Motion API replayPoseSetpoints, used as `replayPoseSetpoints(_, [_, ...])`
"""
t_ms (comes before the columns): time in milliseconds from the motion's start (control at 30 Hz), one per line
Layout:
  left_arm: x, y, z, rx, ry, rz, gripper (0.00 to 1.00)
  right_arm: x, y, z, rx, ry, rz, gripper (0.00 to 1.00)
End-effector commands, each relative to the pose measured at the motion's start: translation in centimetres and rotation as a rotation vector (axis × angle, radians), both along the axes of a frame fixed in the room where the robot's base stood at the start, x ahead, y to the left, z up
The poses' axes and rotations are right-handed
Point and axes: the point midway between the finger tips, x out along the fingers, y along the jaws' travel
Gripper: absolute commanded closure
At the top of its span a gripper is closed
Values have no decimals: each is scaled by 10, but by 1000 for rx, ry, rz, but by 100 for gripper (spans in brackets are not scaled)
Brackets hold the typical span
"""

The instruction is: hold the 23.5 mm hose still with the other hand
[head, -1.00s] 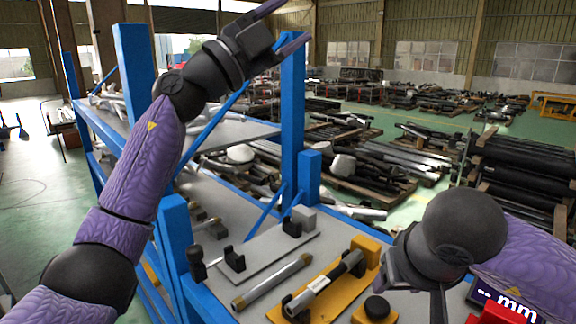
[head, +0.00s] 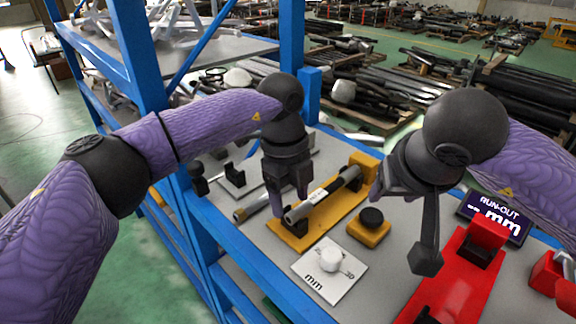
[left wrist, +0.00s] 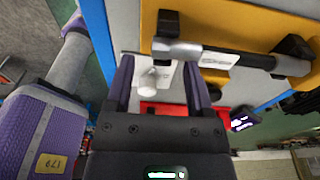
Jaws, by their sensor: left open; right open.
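A grey tube with a white label (head: 333,188), likely the hose, rests in black supports on a yellow base (head: 318,231). I cannot read its label. My left gripper (head: 287,203) is open, pointing down beside the tube's near-left end in the head view and hiding part of it. My right gripper (head: 402,228) is open and empty, right of the yellow base, above the bench.
A loose tube (head: 250,207) lies left of the yellow base. A black knob on a yellow block (head: 369,232), a white card marked mm (head: 329,277), a red fixture (head: 452,280) and a run-out display (head: 494,215) stand nearby. Blue posts (head: 291,45) rise behind and left.

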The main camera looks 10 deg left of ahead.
Motion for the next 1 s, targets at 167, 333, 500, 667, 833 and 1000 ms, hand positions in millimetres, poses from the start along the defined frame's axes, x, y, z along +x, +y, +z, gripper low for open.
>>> replayPoseSetpoints(167, [-2, -3, -23, -1, 0, -1, 32, 0, 0, 0, 0, 0, 0, 41])
replayPoseSetpoints(333, [-2, -3, -28, -2, -1, -2, 32, 0, 0, 0, 0, 0, 0, 41])
replayPoseSetpoints(500, [-2, -3, -27, -4, -1, -2, 43, 0, 0, 0, 0, 0, 0, 41])
replayPoseSetpoints(667, [-2, -3, -27, -4, -1, -2, 77, 0, 0, 0, 0, 0, 0, 41])
replayPoseSetpoints(833, [-2, -3, -27, -4, -1, -2, 100, 0, 0, 0, 0, 0, 0, 41])
replayPoseSetpoints(1000, [-2, -3, -27, -4, -2, -2, 100, 0, 0, 0, 0, 0, 0, 41])
